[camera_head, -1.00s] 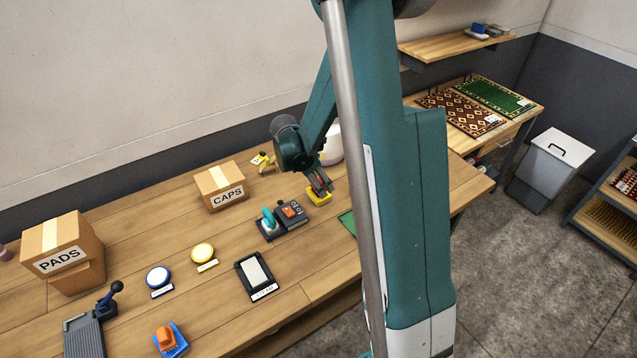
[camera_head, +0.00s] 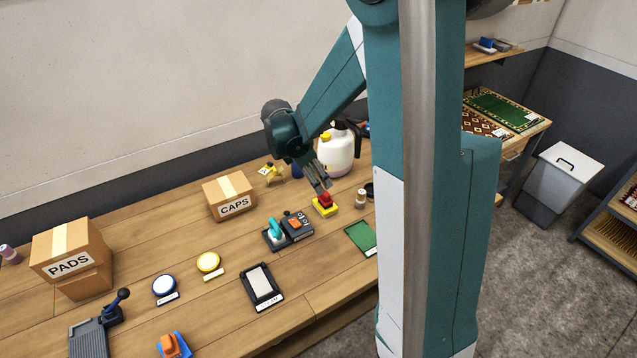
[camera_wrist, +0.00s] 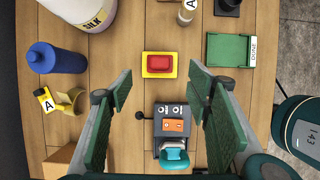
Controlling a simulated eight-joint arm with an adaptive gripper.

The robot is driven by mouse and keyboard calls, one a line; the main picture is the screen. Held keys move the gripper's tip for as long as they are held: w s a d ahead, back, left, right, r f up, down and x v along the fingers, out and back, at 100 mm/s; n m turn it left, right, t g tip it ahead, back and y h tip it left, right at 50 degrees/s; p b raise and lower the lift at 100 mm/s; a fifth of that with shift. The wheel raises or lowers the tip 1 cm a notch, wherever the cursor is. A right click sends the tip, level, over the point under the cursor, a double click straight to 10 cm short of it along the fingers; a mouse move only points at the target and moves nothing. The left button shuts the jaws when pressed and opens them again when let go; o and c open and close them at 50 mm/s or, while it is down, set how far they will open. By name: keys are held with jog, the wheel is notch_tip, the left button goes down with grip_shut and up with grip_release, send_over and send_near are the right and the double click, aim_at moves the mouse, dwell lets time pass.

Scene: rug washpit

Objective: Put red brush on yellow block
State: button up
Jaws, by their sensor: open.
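The red brush (camera_wrist: 158,62) lies on the yellow block (camera_wrist: 147,74), near the block's middle in the wrist view, with a yellow rim showing around it. In the head view the red brush (camera_head: 325,199) also sits on top of the yellow block (camera_head: 325,210) on the bench. My gripper (camera_head: 319,182) is just above them and appears clear of the brush. In the wrist view my gripper (camera_wrist: 160,86) is open, its two green-padded fingers wide apart with nothing between them.
A grey device (camera_head: 295,228) with orange and teal parts stands in front of the block. A green tray (camera_head: 362,238) is to the right, a white jug (camera_head: 340,153) behind. The CAPS box (camera_head: 230,195) is left. A blue bottle (camera_wrist: 58,58) shows in the wrist view.

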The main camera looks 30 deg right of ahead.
jog(key=shift+a+r, duration=0.25)
jog(key=shift+r, duration=0.35)
dwell(0.3)
jog(key=s+a+r+m+t+y, duration=0.2)
jog(key=s+a+r+m+t, duration=0.2)
jog(key=s+a+r+m, duration=0.6)
jog(key=s+a+r+m+t+y, duration=0.1)
jog(key=s+a+r+m, duration=0.2)
jog(key=s, duration=0.4)
jog(key=s+a+r+m+t+y, duration=0.1)
jog(key=s+a+r+m+t, duration=0.1)
jog(key=s+a+m, duration=0.3)
jog(key=shift+s+a+r, duration=0.6)
jog(key=shift+s+a, duration=0.05)
jog(key=shift+s, duration=0.7)
jog(key=shift+f, duration=0.1)
jog(key=shift+f+b, duration=1.6)
jog(key=shift+b, duration=0.1)
